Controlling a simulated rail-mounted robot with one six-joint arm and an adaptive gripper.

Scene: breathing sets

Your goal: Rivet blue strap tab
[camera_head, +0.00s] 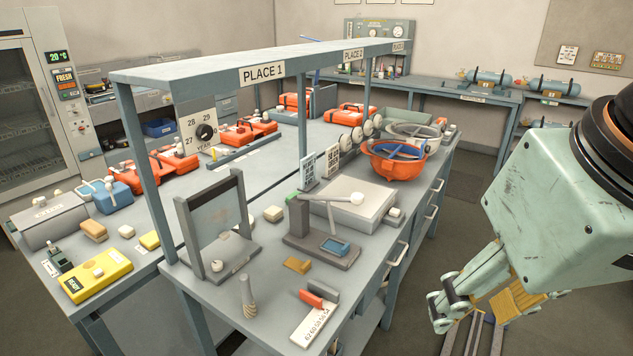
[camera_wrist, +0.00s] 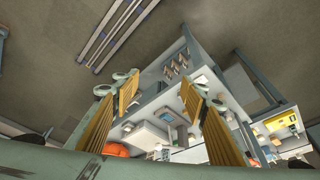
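A small blue piece (camera_head: 335,246), perhaps the strap tab, lies on the dark grey base of a bench fixture (camera_head: 318,250) in the head view. A pale lever with a round white knob (camera_head: 357,199) reaches over this fixture from its post. Whether the piece is fastened to anything cannot be told. My gripper (camera_head: 468,306) hangs to the right of the bench, beyond its edge and apart from everything. In the wrist view my gripper (camera_wrist: 158,92) shows two yellow-padded fingers spread wide with nothing between them.
A grey box (camera_head: 352,205) stands behind the fixture. An upright frame (camera_head: 217,225) and overhead shelf (camera_head: 270,66) limit room at left. Orange bowl (camera_head: 397,160) stands behind.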

